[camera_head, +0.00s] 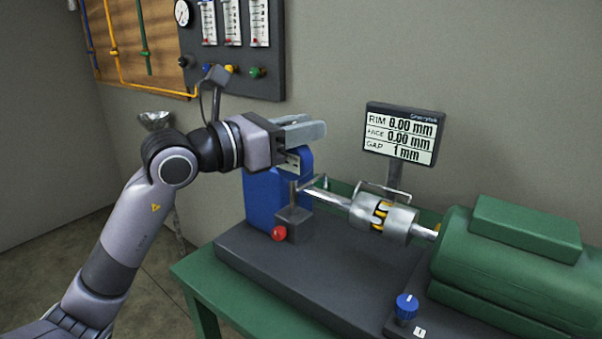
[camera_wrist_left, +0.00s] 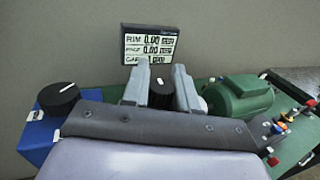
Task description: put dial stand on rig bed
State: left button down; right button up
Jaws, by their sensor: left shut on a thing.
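The likely dial stand, a small grey block with a red knob (camera_head: 293,226), stands upright at the left end of the dark grey rig bed (camera_head: 262,262). A thin post rises from it and an arm reaches toward the silver shaft. My left gripper (camera_head: 312,126) is above and behind this block, over a blue housing (camera_head: 264,200). In the left wrist view, its fingers (camera_wrist_left: 160,88) are closed about a dark ridged piece (camera_wrist_left: 160,96). I cannot tell whether that piece belongs to the stand. My right gripper is not in view.
A silver coupling (camera_head: 381,220) and green motor (camera_head: 505,265) fill the bed's right side. A readout screen (camera_head: 400,134) stands behind them. The green table (camera_head: 205,275) carries the rig. A gauge panel (camera_head: 230,60) hangs behind my left arm.

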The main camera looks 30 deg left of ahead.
aim_at(285, 172)
pick_arm(q)
jog(key=shift+f+b, duration=0.45)
jog(key=shift+f, duration=2.75)
jog(key=shift+f, duration=0.15)
jog(key=c, duration=0.9)
grip_release()
jog(key=shift+f, duration=0.1)
jog(key=shift+o, duration=0.2)
jog(key=shift+r, duration=0.2)
jog(key=b+v, duration=0.3)
jog(key=v, duration=0.9)
